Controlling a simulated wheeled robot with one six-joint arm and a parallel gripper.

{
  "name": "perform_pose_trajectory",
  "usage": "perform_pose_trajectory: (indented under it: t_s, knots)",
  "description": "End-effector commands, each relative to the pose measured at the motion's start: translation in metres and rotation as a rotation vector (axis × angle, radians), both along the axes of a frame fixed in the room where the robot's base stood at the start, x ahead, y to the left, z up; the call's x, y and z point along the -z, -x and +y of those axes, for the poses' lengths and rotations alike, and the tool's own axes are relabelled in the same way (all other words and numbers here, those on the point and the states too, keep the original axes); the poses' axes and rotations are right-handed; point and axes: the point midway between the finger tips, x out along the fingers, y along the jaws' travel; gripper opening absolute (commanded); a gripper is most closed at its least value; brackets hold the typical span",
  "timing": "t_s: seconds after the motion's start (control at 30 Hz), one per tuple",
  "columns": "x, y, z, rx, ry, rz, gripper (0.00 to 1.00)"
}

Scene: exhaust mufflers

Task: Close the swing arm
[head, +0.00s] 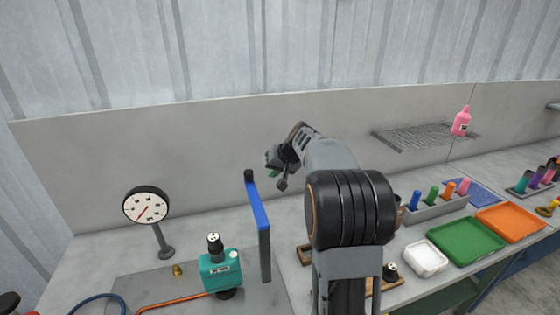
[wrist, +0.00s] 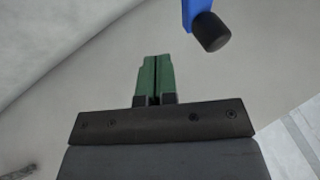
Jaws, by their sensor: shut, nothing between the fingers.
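The swing arm (head: 257,205) is a blue bar on a grey upright post at the right side of the grey plate, with a black knob at its far end. In the wrist view, the black knob (wrist: 210,32) and a short piece of the blue bar show at the top, right of the fingertips. My gripper (head: 272,159) is raised near the back wall, just right of the knob in the head view. Its green fingers (wrist: 156,60) are pressed together with nothing between them and appear apart from the knob.
A teal box (head: 220,272) with a black top knob, a brass fitting (head: 177,270) and a dial gauge (head: 147,205) stand left of the swing arm. A wire shelf (head: 410,137) is on the wall at right. Green (head: 465,242) and orange (head: 510,222) trays lie on the right bench.

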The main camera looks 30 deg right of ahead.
Motion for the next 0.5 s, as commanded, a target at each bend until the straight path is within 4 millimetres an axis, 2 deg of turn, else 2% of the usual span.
perform_pose_trajectory:
  t_s: [0.2,0.5]
  knots:
    - [0.000,-0.013,0.025,-0.003,0.001,0.001,0.00]
    - [0.002,-0.019,0.036,0.000,0.002,0.001,0.00]
